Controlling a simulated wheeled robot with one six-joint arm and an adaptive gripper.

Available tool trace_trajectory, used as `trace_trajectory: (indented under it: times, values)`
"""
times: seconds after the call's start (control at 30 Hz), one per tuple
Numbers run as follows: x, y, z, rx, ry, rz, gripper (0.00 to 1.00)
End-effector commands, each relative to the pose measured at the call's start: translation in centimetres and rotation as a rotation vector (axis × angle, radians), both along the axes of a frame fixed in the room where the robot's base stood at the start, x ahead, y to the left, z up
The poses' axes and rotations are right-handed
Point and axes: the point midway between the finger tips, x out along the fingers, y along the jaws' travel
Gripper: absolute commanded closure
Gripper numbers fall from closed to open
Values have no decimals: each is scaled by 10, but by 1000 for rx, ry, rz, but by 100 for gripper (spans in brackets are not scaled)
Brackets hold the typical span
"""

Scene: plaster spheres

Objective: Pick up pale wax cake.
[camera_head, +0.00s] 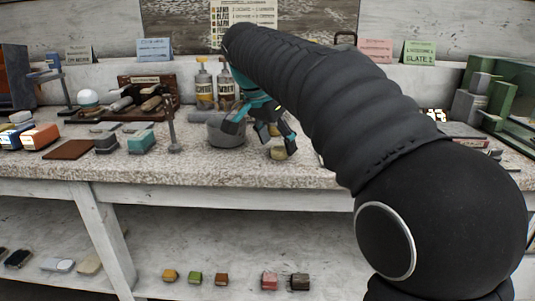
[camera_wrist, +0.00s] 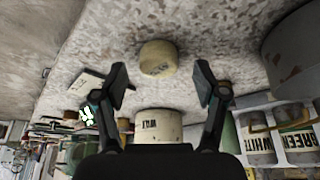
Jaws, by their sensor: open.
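The pale wax cake (camera_wrist: 158,58) is a short, round, yellowish-cream piece standing on the speckled bench top. In the head view the cake (camera_head: 278,154) is just below and in front of my gripper's right finger. My gripper (camera_head: 261,134) is open and empty above the bench. In the wrist view my gripper (camera_wrist: 161,85) has its fingers spread wide, and the cake shows beyond the tips, roughly centred between them. It is not held. A cream container labelled WAX (camera_wrist: 158,126) shows between the fingers, closer to the palm.
A large grey pot (camera_head: 227,133) stands left of my gripper; it also shows at the right of the wrist view (camera_wrist: 295,45). Two labelled bottles (camera_head: 204,86) stand behind it. A white card (camera_wrist: 87,83) lies near the left finger. Bench around the cake's front is clear.

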Motion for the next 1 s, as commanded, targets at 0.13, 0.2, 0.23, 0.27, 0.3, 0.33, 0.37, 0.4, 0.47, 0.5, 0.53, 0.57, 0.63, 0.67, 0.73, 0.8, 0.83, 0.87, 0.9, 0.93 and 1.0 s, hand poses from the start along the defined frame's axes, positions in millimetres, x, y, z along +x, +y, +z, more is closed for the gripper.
trace_trajectory:
  times: [0.13,0.2,0.23,0.27,0.3,0.33,0.37,0.4,0.47,0.5,0.53,0.57,0.63,0.67,0.73,0.8,0.83,0.87,0.9,0.93,1.0]
  values:
    - [3,-3,-11,0,0,-1,29]
    - [3,-4,-12,0,0,-1,29]
    - [3,-4,-12,0,0,0,29]
    - [4,-4,-12,1,-1,0,29]
    - [4,-4,-12,1,-1,0,29]
    - [3,-4,-12,1,-1,0,29]
    - [3,-4,-12,1,-1,0,29]
    - [3,-4,-12,1,-1,0,34]
    - [3,-4,-12,1,-1,0,49]
    - [3,-4,-12,1,-1,0,59]
    - [3,-4,-12,1,-1,0,66]
    - [3,-3,-12,1,-1,0,74]
    - [3,-3,-12,1,-1,0,83]
    - [3,-3,-12,1,-1,0,83]
    - [3,-3,-12,1,-1,0,83]
    - [3,-3,-12,1,-1,0,83]
    - [3,-3,-12,1,-1,0,83]
    - [3,-3,-12,1,-1,0,83]
    - [3,-3,-11,1,-1,0,83]
    - [3,-3,-11,1,-1,0,83]
    - [4,-3,-9,0,-1,0,83]
